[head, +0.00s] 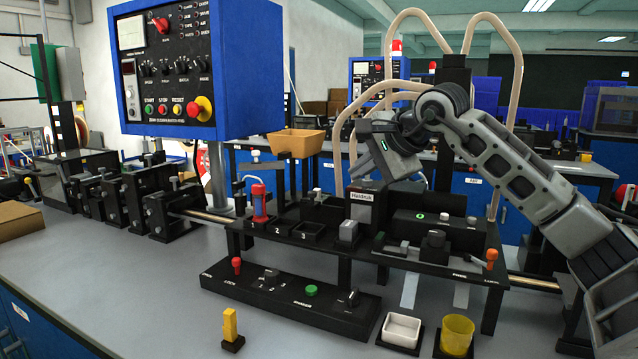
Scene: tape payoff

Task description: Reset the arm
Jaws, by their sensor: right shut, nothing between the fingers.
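My right arm comes in from the right edge, bends at the top and reaches down and left. My right gripper (366,178) hangs over the middle of the black raised stand (330,248), just above a dark block with a white label (362,197). It is shut, with nothing seen in it; its fingertips are small and dark against the stand, so I cannot tell whether they touch the block. My left arm and gripper are not in view.
A blue control box (205,75) with buttons stands at upper left. Numbered slots, a red bottle (259,202) and an orange bin (296,143) are on the left. A white dish (401,330), yellow cup (457,334) and yellow block (230,325) stand in front. The front-left table is clear.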

